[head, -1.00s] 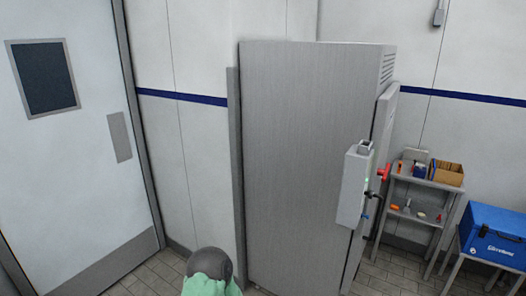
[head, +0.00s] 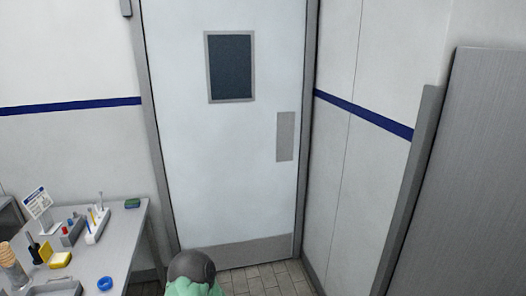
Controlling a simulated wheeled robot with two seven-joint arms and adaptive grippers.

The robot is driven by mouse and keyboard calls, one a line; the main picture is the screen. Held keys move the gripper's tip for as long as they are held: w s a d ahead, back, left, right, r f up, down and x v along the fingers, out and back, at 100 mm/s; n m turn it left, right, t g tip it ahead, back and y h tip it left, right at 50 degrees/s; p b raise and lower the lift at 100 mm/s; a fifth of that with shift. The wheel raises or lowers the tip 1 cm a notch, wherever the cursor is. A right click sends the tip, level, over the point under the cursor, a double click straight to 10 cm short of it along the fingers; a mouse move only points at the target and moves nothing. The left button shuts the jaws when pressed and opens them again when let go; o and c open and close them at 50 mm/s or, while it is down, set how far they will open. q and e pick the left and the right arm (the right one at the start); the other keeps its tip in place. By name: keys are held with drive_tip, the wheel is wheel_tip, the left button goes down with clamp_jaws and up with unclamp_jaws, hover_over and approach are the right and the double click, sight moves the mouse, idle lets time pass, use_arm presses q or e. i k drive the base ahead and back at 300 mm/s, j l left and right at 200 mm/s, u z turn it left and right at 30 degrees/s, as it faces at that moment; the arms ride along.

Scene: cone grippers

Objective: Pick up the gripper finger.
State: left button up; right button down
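I cannot make out a gripper finger for certain in the head view. Several small items lie on the grey table (head: 128,238) at the lower left, and some are too small to identify. Among them are a tan, ridged, cone-like piece (head: 12,264) at the left edge, a yellow block (head: 60,260), a blue ring (head: 104,284) and a grey tray (head: 62,289) cut by the bottom edge. Neither of my grippers can be seen.
A white rack with pen-like sticks (head: 97,230), a small sign (head: 38,204) and a green block (head: 132,203) stand farther back on the table. A closed white door (head: 220,160) fills the middle. A grey cabinet (head: 485,190) stands at right. Tiled floor (head: 262,278) shows before the door.

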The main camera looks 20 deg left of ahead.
sight(94, 202)
drive_tip(key=i+j+u, duration=0.15)
drive_tip(key=u, duration=0.3)
drive_tip(key=i+u, duration=0.25)
drive_tip(key=u, duration=0.2)
drive_tip(key=i+u, duration=0.2)
drive_tip(key=u, duration=0.25)
drive_tip(key=i+l+u, duration=0.1)
drive_tip(key=i+u, duration=0.15)
drive_tip(key=u, duration=0.15)
drive_tip(key=i+l+u, duration=0.15)
drive_tip(key=u, duration=0.3)
drive_tip(key=i+l+u, duration=0.2)
drive_tip(key=i+u, duration=0.25)
drive_tip(key=i+l+u, duration=0.1)
drive_tip(key=l, duration=0.3)
drive_tip(key=i+l+u, duration=0.15)
drive_tip(key=l, duration=0.3)
drive_tip(key=i+l+u, duration=0.1)
drive_tip(key=l, duration=0.35)
drive_tip(key=i+l+u, duration=0.1)
drive_tip(key=l, duration=0.4)
drive_tip(key=i, duration=0.1)
